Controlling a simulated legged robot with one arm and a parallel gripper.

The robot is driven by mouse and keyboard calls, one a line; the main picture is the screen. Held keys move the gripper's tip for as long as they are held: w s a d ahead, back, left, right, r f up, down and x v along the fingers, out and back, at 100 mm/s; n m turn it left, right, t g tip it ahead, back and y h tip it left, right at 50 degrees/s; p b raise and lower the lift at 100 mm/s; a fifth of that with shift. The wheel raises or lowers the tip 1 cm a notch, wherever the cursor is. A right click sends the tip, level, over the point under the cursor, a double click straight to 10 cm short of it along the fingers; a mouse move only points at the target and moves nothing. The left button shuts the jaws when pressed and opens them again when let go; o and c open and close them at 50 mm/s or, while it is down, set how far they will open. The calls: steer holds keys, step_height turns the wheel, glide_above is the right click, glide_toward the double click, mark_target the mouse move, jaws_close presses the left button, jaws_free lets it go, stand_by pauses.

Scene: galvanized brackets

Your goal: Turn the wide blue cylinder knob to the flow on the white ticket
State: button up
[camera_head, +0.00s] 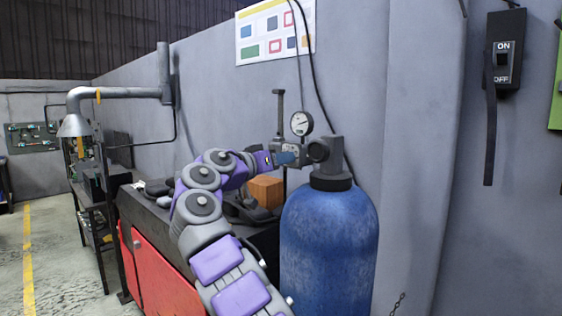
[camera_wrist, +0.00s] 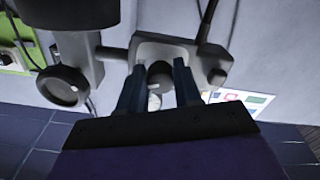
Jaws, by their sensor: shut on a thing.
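The wide blue cylinder (camera_head: 328,240) stands upright at centre right in the head view, with a grey valve (camera_head: 334,155) on top. A small regulator and a round dial gauge (camera_head: 302,123) sit left of the valve. My gripper (camera_head: 292,158) reaches the regulator from the left. In the wrist view, my gripper's two blue-grey fingers (camera_wrist: 158,70) are shut on a dark round knob (camera_wrist: 160,76) in front of the pale regulator body (camera_wrist: 180,48). The fingers partly hide the knob, and its setting cannot be read. I cannot make out a white ticket.
A dark bench with red front panels (camera_head: 160,268) stands left of the cylinder, with an orange-brown box (camera_head: 265,191) on it. A white poster (camera_head: 275,32) hangs on the wall behind. A black ON/OFF switch (camera_head: 503,48) is at right. Open floor lies far left.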

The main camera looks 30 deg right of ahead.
steer(key=o, duration=1)
steer(key=shift+w+a, duration=0.15)
steer(key=shift+w, duration=0.05)
steer(key=shift+o, duration=0.2)
steer(key=shift+s, duration=0.1)
steer(key=p+v, duration=0.1)
steer(key=v, duration=1.6)
steer(key=shift+a, duration=0.25)
